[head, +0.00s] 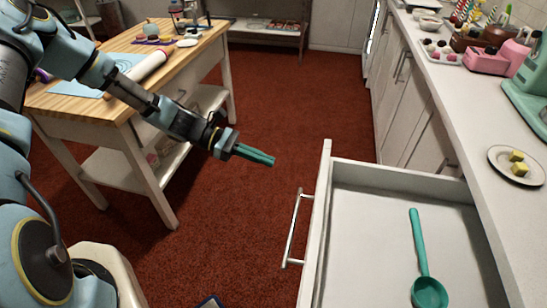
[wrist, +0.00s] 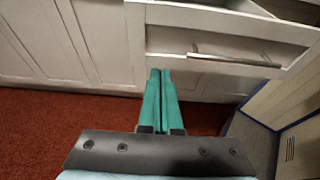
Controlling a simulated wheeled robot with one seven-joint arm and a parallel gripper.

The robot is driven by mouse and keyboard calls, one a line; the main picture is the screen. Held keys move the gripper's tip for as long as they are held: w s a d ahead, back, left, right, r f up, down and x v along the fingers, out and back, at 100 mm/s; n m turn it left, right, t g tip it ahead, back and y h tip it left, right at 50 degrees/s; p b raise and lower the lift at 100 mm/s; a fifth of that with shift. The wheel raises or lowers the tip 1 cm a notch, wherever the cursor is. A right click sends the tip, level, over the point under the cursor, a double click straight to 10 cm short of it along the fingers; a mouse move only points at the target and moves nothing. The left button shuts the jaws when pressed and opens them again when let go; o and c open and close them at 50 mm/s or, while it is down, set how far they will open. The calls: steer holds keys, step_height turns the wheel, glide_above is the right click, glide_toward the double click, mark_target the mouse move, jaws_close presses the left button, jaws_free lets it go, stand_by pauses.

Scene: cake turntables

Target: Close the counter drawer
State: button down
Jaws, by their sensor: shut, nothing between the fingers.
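The counter drawer (head: 393,235) is pulled out from the white counter on the right in the head view. Its front panel (head: 318,225) bears a long metal bar handle (head: 294,228). In the wrist view the drawer front (wrist: 225,40) with its handle (wrist: 235,60) is ahead and to the upper right. A teal ladle (head: 420,258) lies inside the drawer. My gripper (head: 272,160) has teal fingers that are shut and empty. It hovers over the red floor, left of the drawer front and apart from it. The shut fingertips also show in the wrist view (wrist: 160,75).
A wooden work table (head: 95,105) stands at the left with a rolling pin (head: 150,66) on it. The countertop (head: 480,120) holds a plate (head: 501,163) with yellow cubes, a pink container and a mint mixer. Red floor (head: 290,100) between table and counter is clear.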

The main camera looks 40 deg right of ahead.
steer(key=r+p+x, duration=0.1)
steer(key=p+x, duration=0.3)
steer(key=x, duration=0.7)
steer(key=shift+s+d, duration=0.2)
steer(key=shift+s, duration=0.05)
steer(key=shift+f, duration=0.1)
